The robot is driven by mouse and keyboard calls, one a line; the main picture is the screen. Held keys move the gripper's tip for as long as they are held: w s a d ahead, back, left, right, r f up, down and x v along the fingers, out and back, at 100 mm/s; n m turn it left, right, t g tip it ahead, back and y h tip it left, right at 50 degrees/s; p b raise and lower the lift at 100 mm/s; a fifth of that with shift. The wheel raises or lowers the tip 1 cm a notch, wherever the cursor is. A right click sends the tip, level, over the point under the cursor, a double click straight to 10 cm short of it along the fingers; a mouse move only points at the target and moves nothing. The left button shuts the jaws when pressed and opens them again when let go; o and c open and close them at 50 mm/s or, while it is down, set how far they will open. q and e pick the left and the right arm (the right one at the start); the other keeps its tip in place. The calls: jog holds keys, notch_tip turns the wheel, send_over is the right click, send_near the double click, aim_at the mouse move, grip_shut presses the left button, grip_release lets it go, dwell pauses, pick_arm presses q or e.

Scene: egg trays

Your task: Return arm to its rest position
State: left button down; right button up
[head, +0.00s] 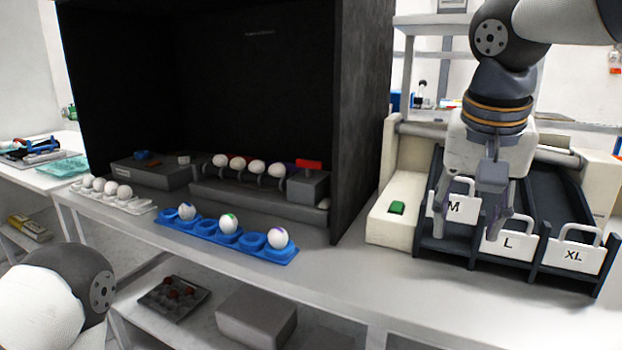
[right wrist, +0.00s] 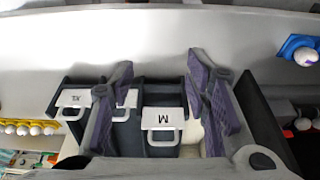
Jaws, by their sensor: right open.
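My right arm comes down from the top right in the head view. Its gripper (head: 467,222) points down in front of the sorting bins, over the M and L labels, with fingers apart and nothing between them. In the right wrist view, the open gripper (right wrist: 160,75) has both purple-padded fingers spread, with the M label (right wrist: 162,122) seen between them. The L label is partly hidden by a finger there. Of my left arm, only a link shows at the lower left of the head view; its gripper is out of frame.
The dark bins (head: 455,246) carry M, L and XL plates. A blue egg tray (head: 210,235) with several eggs lies on the table (head: 400,310), left of the bins. A white egg tray (head: 139,206) is farther left. A tall black box (head: 362,120) stands close left of my right arm.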

jog(key=s+a+f+n+g+y, duration=0.2)
jog(key=s+f, duration=0.1)
jog(key=f, duration=1.1)
jog(key=s+a+f+n+g+y, duration=0.1)
jog(key=s+a+f, duration=0.15)
jog(key=f, duration=1.05)
jog(key=s+f+g, duration=0.1)
jog(key=s+f, duration=1)
jog(key=s, duration=0.1)
pick_arm(q)
jog(key=shift+w, duration=0.3)
pick_arm(e)
jog(key=s+d+f+n, duration=0.1)
jog(key=s+d+f, duration=0.1)
jog(key=s, duration=0.5)
jog(key=s+d+f+h, duration=0.1)
jog(key=s+d+f, duration=0.2)
jog(key=s, duration=0.5)
jog(key=shift+d+f+n+h, duration=0.3)
jog(key=shift+d+n, duration=0.1)
jog(key=shift+d, duration=0.45)
jog(key=shift+w, duration=0.1)
